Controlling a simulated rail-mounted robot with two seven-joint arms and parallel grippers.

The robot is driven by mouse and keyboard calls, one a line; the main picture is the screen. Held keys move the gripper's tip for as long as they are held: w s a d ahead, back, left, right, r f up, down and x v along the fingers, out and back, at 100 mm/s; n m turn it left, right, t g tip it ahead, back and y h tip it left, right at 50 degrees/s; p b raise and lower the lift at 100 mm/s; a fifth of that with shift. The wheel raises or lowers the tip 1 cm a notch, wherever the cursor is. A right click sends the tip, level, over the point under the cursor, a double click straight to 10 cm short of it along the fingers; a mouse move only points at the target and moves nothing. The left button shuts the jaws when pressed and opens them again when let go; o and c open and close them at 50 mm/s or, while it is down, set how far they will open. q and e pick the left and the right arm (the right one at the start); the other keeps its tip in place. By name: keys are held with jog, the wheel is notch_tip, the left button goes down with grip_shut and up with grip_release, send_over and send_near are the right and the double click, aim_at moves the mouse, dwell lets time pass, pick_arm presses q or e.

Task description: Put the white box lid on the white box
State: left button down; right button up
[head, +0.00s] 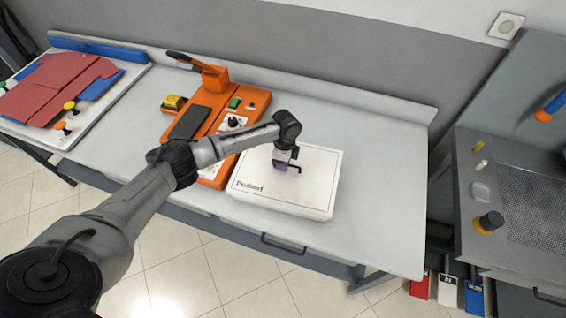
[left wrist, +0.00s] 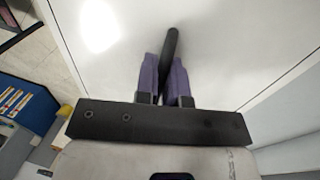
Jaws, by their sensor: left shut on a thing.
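The white box lid (head: 310,190) is a flat white rectangle with dark lettering near its front left corner and a dark handle on top. It shows over the right middle of the table, and its white surface fills much of the left wrist view (left wrist: 235,45). My left gripper (head: 285,166) reaches down from above and is shut on the lid's black handle (left wrist: 170,48), between its purple fingers. A pale side shows below the lid's front edge. I cannot tell the white box apart from the lid, or whether the lid touches it. My right gripper is out of view.
An orange machine (head: 205,115) stands on the table (head: 385,150) just left of the lid. A board with red pads (head: 60,85) lies further left. The table's right end is clear. A grey unit with a mesh panel (head: 535,210) stands beyond a gap.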

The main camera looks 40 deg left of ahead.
pick_arm(q)
jog(key=shift+f, duration=0.15)
dwell(0.6)
jog(key=shift+f, duration=0.35)
dwell(0.4)
jog(key=c, duration=1.1)
grip_release()
jog(key=shift+c, duration=0.2)
jog(key=shift+w+r, duration=0.1)
jog(key=shift+r, duration=0.25)
notch_tip(320, 180, up, 13)
jog(key=w+a, duration=0.1)
jog(key=w, duration=0.1)
jog(key=shift+w+a+f, duration=0.1)
